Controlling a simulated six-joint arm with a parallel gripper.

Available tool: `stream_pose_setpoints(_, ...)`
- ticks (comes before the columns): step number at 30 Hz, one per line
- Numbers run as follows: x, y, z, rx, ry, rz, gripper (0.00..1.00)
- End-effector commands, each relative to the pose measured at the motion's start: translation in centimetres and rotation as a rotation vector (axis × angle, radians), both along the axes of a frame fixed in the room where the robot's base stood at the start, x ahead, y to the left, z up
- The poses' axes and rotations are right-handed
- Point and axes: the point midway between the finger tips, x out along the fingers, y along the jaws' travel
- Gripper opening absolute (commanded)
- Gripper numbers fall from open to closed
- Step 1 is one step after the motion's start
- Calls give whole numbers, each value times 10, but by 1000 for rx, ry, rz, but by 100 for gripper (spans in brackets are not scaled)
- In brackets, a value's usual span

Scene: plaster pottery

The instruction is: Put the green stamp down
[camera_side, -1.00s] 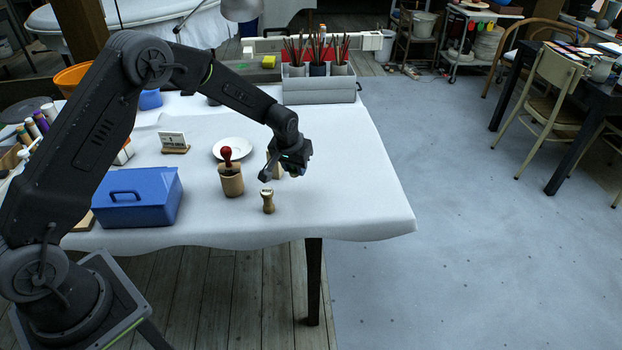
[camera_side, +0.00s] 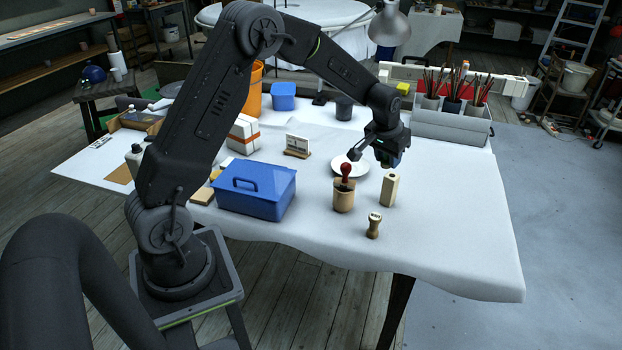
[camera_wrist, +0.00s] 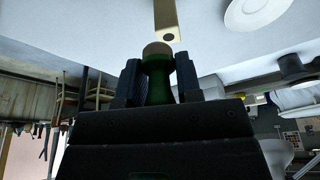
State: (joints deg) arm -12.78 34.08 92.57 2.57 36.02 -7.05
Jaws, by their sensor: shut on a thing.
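My gripper (camera_side: 390,156) is above the table, right of the white plate (camera_side: 350,167) in the side view. It is shut on the green stamp (camera_wrist: 158,78), which stands between the two dark fingers in the wrist view, its pale round end pointing out past the fingertips. In the side view the stamp is mostly hidden by the gripper. A pale upright wooden block (camera_side: 389,190) with a hole in its top is just in front of and below my gripper. A red-handled stamp (camera_side: 346,173) sits in a tan holder (camera_side: 343,198) to the left.
A small wooden stamp (camera_side: 373,226) stands alone near the front. A blue toolbox (camera_side: 256,191) is at left, a small card stand (camera_side: 297,146) behind. A grey box with brush pots (camera_side: 450,125) is at back right. The cloth at front right is clear.

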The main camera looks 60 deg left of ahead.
Motion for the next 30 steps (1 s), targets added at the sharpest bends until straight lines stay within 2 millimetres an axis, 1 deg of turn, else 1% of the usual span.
stream_pose_setpoints(1, -4, 12, -3, -1, 5, 27, 10)
stream_pose_setpoints(4, -10, 31, -2, 0, 4, 74, 10)
stream_pose_setpoints(8, -23, 65, -2, -1, 5, 156, 10)
stream_pose_setpoints(11, -40, 100, -2, -1, 5, 244, 10)
stream_pose_setpoints(12, -49, 116, -2, -1, 6, 285, 10)
stream_pose_setpoints(14, -64, 141, -2, -1, 5, 355, 10)
stream_pose_setpoints(15, -75, 158, -2, -1, 4, 403, 10)
stream_pose_setpoints(17, -95, 183, -2, -2, 5, 478, 10)
stream_pose_setpoints(18, -108, 199, -2, -2, 4, 526, 10)
stream_pose_setpoints(21, -140, 232, -2, -2, 5, 636, 10)
stream_pose_setpoints(24, -167, 254, -2, -3, 4, 722, 10)
stream_pose_setpoints(27, -187, 270, -2, -3, 3, 784, 10)
stream_pose_setpoints(30, -203, 281, -3, -3, 3, 834, 10)
